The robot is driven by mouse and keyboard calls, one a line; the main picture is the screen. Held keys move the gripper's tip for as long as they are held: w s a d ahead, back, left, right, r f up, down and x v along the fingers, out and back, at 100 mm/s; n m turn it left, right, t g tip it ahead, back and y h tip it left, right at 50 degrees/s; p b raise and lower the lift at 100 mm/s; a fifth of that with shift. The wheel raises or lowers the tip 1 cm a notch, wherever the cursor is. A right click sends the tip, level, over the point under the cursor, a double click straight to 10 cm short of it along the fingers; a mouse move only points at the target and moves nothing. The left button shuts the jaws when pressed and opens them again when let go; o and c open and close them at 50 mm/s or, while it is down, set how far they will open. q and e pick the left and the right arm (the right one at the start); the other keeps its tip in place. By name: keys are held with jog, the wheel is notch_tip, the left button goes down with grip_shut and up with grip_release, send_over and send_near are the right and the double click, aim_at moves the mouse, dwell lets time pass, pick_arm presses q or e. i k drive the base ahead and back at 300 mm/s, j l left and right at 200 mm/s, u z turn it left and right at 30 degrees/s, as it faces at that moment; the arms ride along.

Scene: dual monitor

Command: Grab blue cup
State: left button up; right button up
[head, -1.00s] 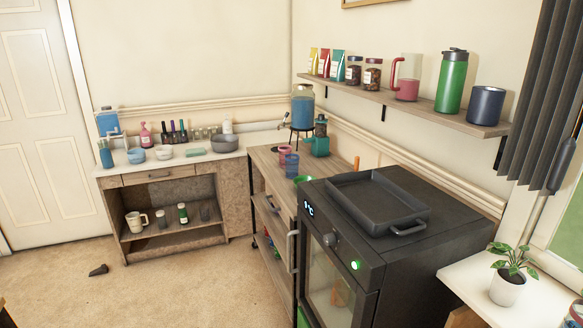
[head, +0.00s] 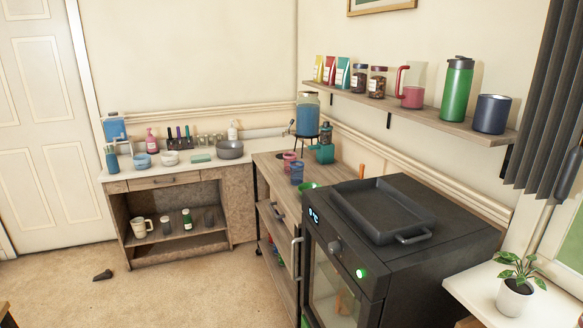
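A blue cup (head: 297,173) stands upright on the wooden counter (head: 268,160), just in front of a pink cup (head: 289,160). A darker navy cup (head: 491,114) stands at the right end of the wall shelf (head: 425,113). Neither of my grippers shows in the head view.
A black oven (head: 400,225) with a tray (head: 385,212) on top stands right of the counter. A green bowl (head: 308,187) and a teal pot (head: 324,153) are near the blue cup. A potted plant (head: 515,296) stands at lower right. The carpet (head: 195,285) at left is mostly clear.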

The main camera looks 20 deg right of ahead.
aim_at(297, 173)
jog(key=i+j+u, duration=0.1)
jog(key=i, duration=0.2)
jog(key=i+j+u, duration=0.1)
jog(key=i, duration=0.2)
jog(key=i+j, duration=0.1)
jog(key=i, duration=0.7)
jog(key=i+j+z, duration=0.15)
jog(key=i, duration=0.65)
jog(key=i+z, duration=0.25)
jog(key=i, duration=0.2)
jog(key=i+j+z, duration=0.25)
jog(key=i, duration=0.15)
jog(key=i+j+z, duration=0.25)
jog(key=i, duration=0.15)
jog(key=i+j+z, duration=0.1)
jog(key=z, duration=0.35)
jog(key=i+j+z, duration=0.15)
jog(key=z, duration=0.3)
jog(key=i+j+z, duration=0.2)
jog(key=z, duration=0.2)
jog(key=i+j+z, duration=0.15)
jog(key=z, duration=0.3)
jog(key=j+z, duration=0.65)
jog(key=z, duration=0.25)
jog(key=i, duration=0.05)
